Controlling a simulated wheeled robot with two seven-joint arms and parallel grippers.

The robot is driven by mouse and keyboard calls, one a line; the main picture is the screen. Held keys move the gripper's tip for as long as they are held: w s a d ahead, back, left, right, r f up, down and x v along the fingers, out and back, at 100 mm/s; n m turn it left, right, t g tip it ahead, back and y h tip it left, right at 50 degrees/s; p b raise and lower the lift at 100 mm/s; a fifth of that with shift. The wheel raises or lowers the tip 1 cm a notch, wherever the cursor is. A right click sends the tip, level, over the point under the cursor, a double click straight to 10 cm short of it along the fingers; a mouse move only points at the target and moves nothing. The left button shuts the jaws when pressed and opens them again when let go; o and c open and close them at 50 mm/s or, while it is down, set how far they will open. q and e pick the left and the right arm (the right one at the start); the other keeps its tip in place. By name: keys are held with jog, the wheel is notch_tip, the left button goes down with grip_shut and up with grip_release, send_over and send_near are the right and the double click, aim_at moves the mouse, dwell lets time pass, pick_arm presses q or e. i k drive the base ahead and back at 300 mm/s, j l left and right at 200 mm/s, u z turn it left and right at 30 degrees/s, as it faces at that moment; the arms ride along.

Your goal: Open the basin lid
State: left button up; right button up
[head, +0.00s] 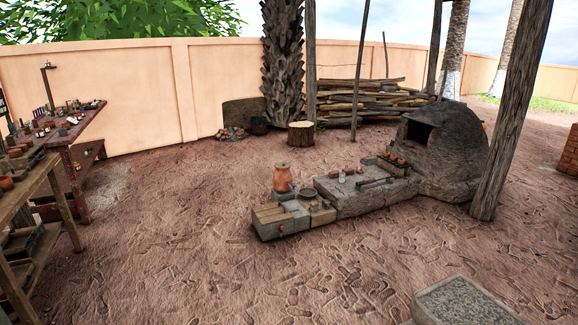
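A low stone block (270,231) stands on the ground near the middle. A flat slatted wooden cover (270,213) lies level on its left part and looks closed, with what is under it hidden. This may be the basin lid, but I cannot tell for sure. A small red piece (282,229) shows on the block's front. A grey stone box (466,302) with a speckled flat top is cut off at the bottom right; I cannot tell whether it is a basin. Neither of my grippers is in view.
An orange clay pot (282,178) stands behind the block. A stone bench (362,197) with small pots runs right to the mud kiln (450,150). A wooden post (513,110) stands at right. Cluttered tables (72,135) stand at left. The foreground mud is mostly clear.

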aim_at(272, 212)
jog(key=i+u, duration=0.15)
jog(key=i, duration=0.6)
jog(key=i+u, duration=0.15)
jog(key=i, duration=0.65)
jog(key=i+u, duration=0.15)
jog(key=i, duration=0.6)
